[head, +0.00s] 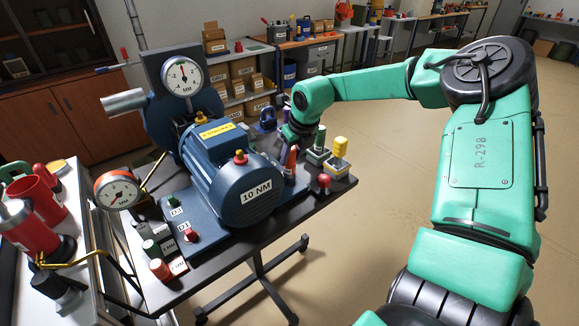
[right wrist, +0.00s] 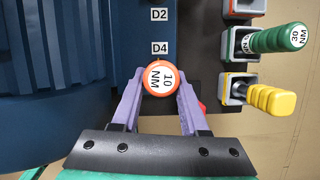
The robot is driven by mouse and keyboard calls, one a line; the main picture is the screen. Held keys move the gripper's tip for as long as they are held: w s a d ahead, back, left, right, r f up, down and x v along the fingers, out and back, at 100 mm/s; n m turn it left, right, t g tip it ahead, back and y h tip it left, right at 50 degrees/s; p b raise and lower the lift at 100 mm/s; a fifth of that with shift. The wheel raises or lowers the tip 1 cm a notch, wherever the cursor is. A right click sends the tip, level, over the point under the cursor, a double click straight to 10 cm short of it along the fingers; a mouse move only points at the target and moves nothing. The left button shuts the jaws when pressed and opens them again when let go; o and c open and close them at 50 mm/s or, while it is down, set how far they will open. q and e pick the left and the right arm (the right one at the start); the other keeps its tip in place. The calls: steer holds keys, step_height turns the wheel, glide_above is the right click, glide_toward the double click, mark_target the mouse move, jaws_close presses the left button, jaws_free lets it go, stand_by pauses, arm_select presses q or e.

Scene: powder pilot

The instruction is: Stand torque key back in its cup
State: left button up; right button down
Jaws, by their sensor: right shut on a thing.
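The torque key (right wrist: 162,78) has a round orange-red end marked 10 NM, facing the camera in the right wrist view. My right gripper (right wrist: 160,92) is shut on it, with one purple finger on each side. Its lower end is hidden, so I cannot tell whether it touches the base plate. In the head view a red-orange piece (head: 290,160), seemingly this key, shows beside the motor under my right wrist. A red-rimmed cup (right wrist: 243,7) at the wrist view's top edge is cut off; its visible part looks empty. My left gripper is out of view.
A green 30 NM key (right wrist: 280,39) and a yellow key (right wrist: 270,100) stand in neighbouring cups. The blue motor (head: 240,185) stands close left of the held key. A red knob (head: 323,182) is near the table's right edge. Open floor (head: 420,220) lies beyond.

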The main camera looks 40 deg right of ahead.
steer(key=shift+r+p, duration=1.2)
steer(key=shift+r, duration=1.35)
